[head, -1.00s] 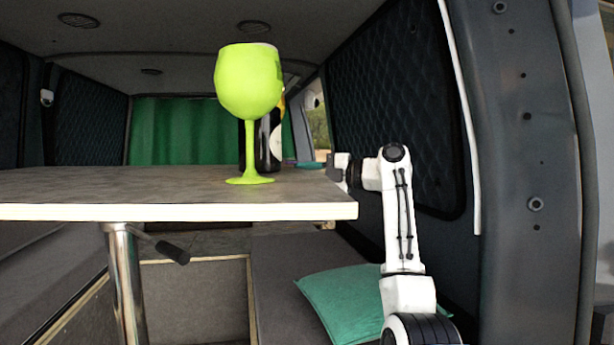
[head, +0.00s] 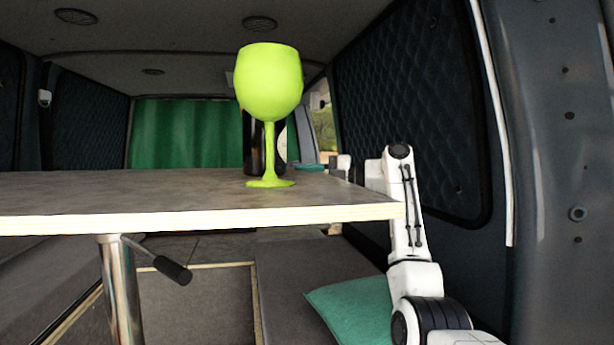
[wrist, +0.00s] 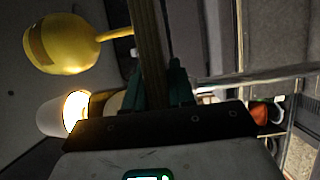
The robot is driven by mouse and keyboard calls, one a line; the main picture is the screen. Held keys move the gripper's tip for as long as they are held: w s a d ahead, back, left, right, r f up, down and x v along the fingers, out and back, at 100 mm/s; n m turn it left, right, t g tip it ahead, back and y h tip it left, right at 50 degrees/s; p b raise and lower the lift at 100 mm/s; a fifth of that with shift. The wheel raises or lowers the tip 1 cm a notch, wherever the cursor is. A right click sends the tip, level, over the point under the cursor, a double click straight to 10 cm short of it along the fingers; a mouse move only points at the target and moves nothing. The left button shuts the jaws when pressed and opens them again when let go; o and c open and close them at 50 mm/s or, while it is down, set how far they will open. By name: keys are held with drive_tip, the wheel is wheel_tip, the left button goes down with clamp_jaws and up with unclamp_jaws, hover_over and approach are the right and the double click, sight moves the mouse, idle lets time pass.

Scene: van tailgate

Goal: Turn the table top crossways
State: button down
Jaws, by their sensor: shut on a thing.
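The table top (head: 100,195) is a grey-brown slab with a pale edge. It spans the left and middle of the head view, its near right corner close to my arm. It rests on a steel post (head: 120,290) with a black-handled lever (head: 172,270). In the wrist view the table top (wrist: 149,40) shows edge-on, between the fingers of my gripper (wrist: 155,88). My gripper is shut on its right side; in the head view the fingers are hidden. A lime-green wine glass (head: 268,85) stands upright on top, with a dark bottle (head: 253,145) behind it.
A bench (head: 290,275) with a teal cushion (head: 350,312) lies below the table's right side. The quilted van wall (head: 410,110) and the door pillar (head: 550,150) rise right of my arm. A green curtain (head: 185,135) hangs at the back.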

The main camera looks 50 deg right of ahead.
drive_tip(key=c, duration=1)
unclamp_jaws()
drive_tip(key=shift+c, duration=0.2)
drive_tip(key=b+v, duration=0.3)
drive_tip(key=v, duration=0.7)
drive_tip(key=shift+s, duration=0.3)
drive_tip(key=shift+d+f, duration=0.1)
